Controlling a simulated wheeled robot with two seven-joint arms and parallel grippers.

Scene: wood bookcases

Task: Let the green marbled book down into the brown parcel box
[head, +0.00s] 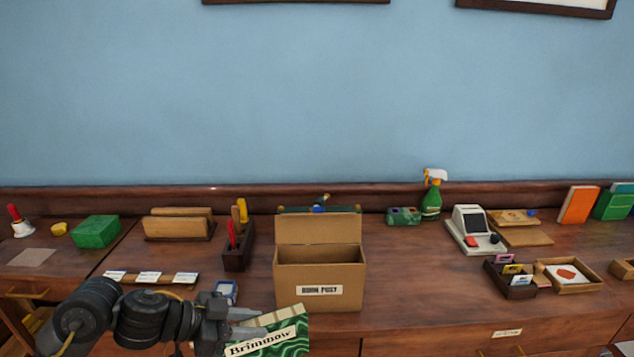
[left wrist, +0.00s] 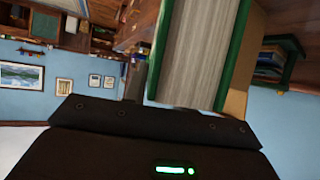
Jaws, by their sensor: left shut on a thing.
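The green marbled book (head: 288,346) has a cream label reading "Brimmow". It is low in the head view, in front of the desk edge and below the front of the box. My left gripper (head: 250,323) is shut on it at its upper left. In the left wrist view the book (left wrist: 200,50) shows its pale page edges and green cover edges beyond the jaws. The brown parcel box (head: 320,292) stands upright on the desk, its back flap raised and its top open. The book is outside the box. My right gripper is not in view.
On the wooden desk (head: 420,300), a pen holder (head: 238,250) stands left of the box. A spray bottle (head: 432,197) and a card machine (head: 471,230) stand to the right. A card tray (head: 511,281) is nearer the front. Bare desk lies right of the box.

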